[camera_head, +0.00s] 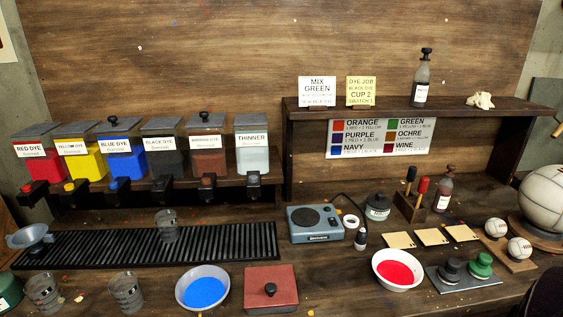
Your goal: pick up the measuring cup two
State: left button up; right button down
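Three clear grey measuring cups show in the head view. One cup (167,227) stands on the black slatted grate (90,254), below the dye dispensers. A second cup (43,292) stands at the front left of the bench, and a third cup (127,292) stands to its right. All three are upright and look empty. I cannot read a number on any of them, so I cannot tell which is cup two. A yellow card (361,91) on the shelf reads "DYE JOB, BLACK DYE, CUP 2, SWITCH 1". Neither gripper is in view.
A row of dye dispensers (120,158) stands behind the grate. A blue-filled bowl (203,289), a red lidded box (270,289) and a red-filled bowl (397,269) stand along the front. A funnel (30,237) is at the grate's left end. A hot plate (315,223) is mid-bench.

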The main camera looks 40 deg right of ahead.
aim_at(167, 222)
jog(key=z, duration=2.05)
jog(key=u, duration=1.6)
jog(key=i+j+z, duration=0.15)
jog(key=j, duration=0.35)
jog(key=i+j+z, duration=0.15)
jog(key=j, duration=0.35)
jog(key=i+j+z, duration=0.15)
jog(key=j, duration=0.4)
jog(key=i+j+z, duration=0.2)
jog(key=j, duration=0.35)
jog(key=k, duration=0.1)
